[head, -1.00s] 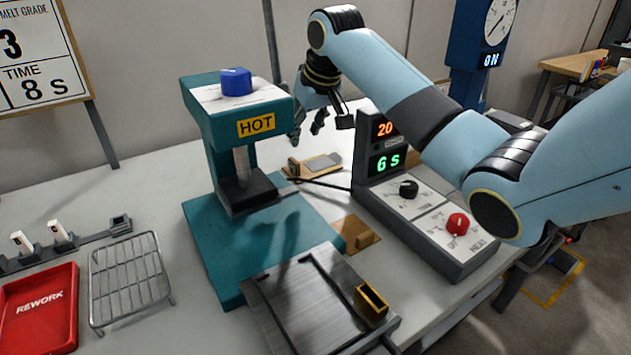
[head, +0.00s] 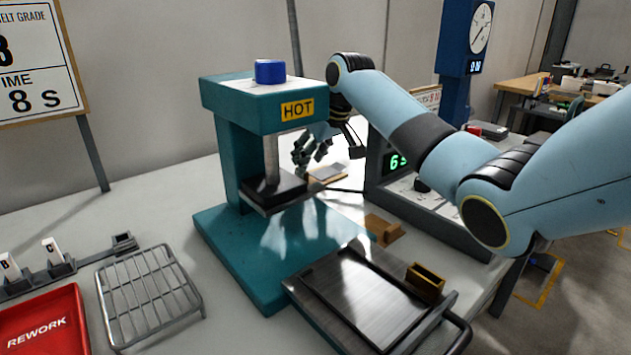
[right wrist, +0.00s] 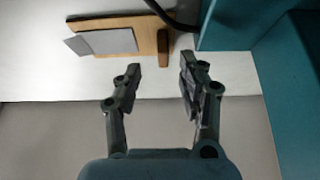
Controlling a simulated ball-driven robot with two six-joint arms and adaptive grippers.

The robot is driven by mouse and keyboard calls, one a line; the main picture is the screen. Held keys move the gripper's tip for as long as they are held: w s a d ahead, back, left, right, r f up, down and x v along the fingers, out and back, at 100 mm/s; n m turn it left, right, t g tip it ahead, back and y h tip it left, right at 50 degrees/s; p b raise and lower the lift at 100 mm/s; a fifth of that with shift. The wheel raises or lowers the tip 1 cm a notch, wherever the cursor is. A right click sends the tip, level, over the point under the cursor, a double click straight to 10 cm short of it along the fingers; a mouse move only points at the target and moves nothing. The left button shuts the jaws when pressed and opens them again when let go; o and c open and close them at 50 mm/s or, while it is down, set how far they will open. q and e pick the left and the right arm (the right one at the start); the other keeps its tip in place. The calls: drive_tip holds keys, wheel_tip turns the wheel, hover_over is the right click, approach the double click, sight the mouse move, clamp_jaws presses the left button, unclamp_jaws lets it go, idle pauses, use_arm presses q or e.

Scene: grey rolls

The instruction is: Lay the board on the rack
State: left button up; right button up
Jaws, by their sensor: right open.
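A flat wooden board (right wrist: 150,22) with a grey sheet (right wrist: 108,41) on it lies on the white table behind the teal press. In the head view the board (head: 328,175) is partly hidden by the press and my gripper. The wire rack (head: 148,298) stands empty at the front left. My right gripper (head: 310,156) is open and empty, behind the press and above the table near the board. In the right wrist view its two fingers (right wrist: 160,70) are apart, and the board is beyond the fingertips, more to the left. My left gripper is not in view.
The teal press (head: 245,225) marked HOT stands between the rack and my right gripper. A control box (head: 430,205) is to its right. A dark metal tray (head: 365,300) is at the front. A red REWORK tray (head: 45,320) lies left of the rack.

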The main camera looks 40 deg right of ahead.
sight(318, 171)
drive_tip(key=x, duration=0.1)
drive_tip(key=b+x, duration=0.1)
drive_tip(key=x, duration=0.3)
drive_tip(key=shift+w+a+b, duration=0.15)
drive_tip(key=shift+a+b, duration=0.1)
drive_tip(key=shift+b, duration=0.05)
drive_tip(key=shift+c, duration=0.2)
clamp_jaws()
